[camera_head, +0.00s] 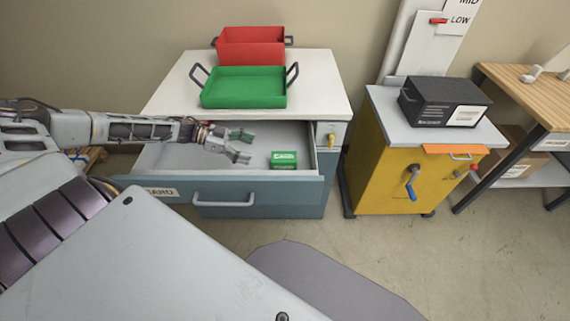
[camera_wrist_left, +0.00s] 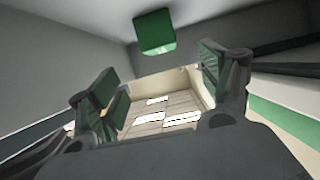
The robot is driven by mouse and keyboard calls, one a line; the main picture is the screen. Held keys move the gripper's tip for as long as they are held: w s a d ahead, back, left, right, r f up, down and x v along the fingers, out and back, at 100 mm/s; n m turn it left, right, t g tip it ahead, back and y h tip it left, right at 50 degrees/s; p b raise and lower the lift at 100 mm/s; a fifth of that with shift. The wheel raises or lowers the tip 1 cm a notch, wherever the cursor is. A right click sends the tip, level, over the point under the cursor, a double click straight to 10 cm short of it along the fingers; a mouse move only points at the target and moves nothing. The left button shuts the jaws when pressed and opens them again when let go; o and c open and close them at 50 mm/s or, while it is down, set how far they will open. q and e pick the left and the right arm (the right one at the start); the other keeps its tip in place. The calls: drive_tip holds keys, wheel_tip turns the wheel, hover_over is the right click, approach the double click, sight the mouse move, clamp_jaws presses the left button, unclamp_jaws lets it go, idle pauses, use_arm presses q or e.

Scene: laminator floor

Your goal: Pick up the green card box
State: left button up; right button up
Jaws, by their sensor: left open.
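The green card box (camera_head: 284,160) is a small box with white lettering. It sits inside the open drawer (camera_head: 250,205), toward its right side. My left gripper (camera_head: 246,147) reaches into the drawer area from the left, with its fingers spread open and empty. The box is apart from the fingertips, a little to their right. In the left wrist view the box (camera_wrist_left: 155,32) is beyond the open fingers (camera_wrist_left: 158,82), at the top between them. The right gripper does not show in either view.
A green tray (camera_head: 245,102) and a red tray (camera_head: 252,60) with handles stand on the white cabinet top above the drawer. A yellow cabinet (camera_head: 385,180) with a black box (camera_head: 443,101) on top stands to the right. A wooden table (camera_head: 535,90) is at far right.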

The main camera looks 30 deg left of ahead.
sight(278, 156)
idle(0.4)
use_arm(q)
drive_tip(key=shift+b+x, duration=0.3)
drive_tip(key=shift+x, duration=0.45)
drive_tip(key=b+x, duration=0.1)
drive_tip(key=x, duration=0.2)
drive_tip(key=shift+d+f, duration=0.1)
drive_tip(key=shift+d, duration=0.05)
drive_tip(key=shift+b+x, duration=0.3)
drive_tip(key=shift+x, duration=1.55)
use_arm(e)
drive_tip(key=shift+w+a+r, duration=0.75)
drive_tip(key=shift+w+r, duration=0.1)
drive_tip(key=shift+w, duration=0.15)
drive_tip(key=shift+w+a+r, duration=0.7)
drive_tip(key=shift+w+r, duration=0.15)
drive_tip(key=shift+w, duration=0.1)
use_arm(q)
drive_tip(key=shift+w, duration=0.1)
